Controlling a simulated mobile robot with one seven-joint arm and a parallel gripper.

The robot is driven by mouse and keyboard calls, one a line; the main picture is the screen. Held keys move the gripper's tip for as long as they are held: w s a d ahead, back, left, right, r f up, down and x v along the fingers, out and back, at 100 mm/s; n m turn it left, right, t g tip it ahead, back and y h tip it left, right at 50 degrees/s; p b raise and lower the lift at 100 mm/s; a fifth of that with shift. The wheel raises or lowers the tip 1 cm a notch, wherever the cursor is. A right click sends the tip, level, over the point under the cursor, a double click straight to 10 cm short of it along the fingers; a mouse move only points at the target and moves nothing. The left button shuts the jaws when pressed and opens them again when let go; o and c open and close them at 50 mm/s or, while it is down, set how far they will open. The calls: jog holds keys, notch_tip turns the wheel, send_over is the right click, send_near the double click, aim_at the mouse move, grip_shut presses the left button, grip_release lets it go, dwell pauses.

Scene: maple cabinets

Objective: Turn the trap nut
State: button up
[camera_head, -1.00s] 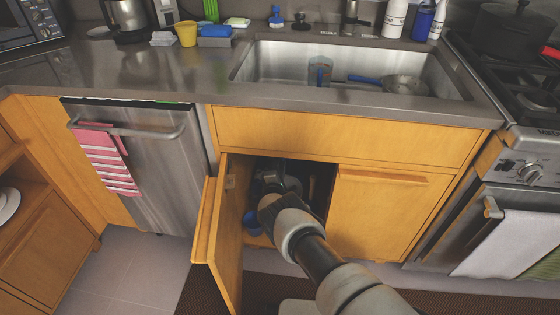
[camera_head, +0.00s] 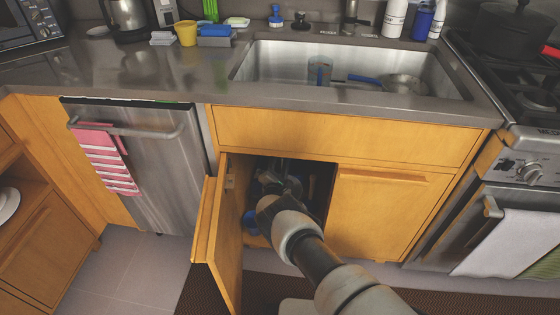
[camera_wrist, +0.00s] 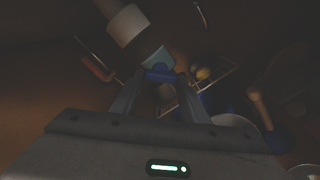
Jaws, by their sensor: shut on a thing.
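My gripper (camera_wrist: 162,78) is inside the dark open cabinet under the sink. In the wrist view its two fingers close on a small blue piece (camera_wrist: 162,73), which looks like the trap nut; its edges are dim. A pale bluish pipe-like part (camera_wrist: 157,57) shows just beyond the fingertips. A white cylinder, perhaps a pipe part (camera_wrist: 127,26), is above and to the left. In the head view my gripper (camera_head: 283,186) is mostly hidden behind my wrist and in shadow, and the nut cannot be made out.
The open cabinet door (camera_head: 228,235) stands close to the left of my arm; the closed right door (camera_head: 375,220) is on the other side. A blue container (camera_head: 253,222) is low inside the cabinet. A wire rack (camera_wrist: 215,82) and a wooden-handled thing (camera_wrist: 257,103) lie below the pipes.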

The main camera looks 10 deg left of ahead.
jog(key=shift+d, duration=0.1)
jog(key=o, duration=1.1)
jog(key=shift+c, duration=0.2)
jog(key=s+p, duration=0.5)
jog(key=s, duration=1.2)
jog(key=shift+s+a, duration=0.25)
jog(key=shift+a, duration=0.1)
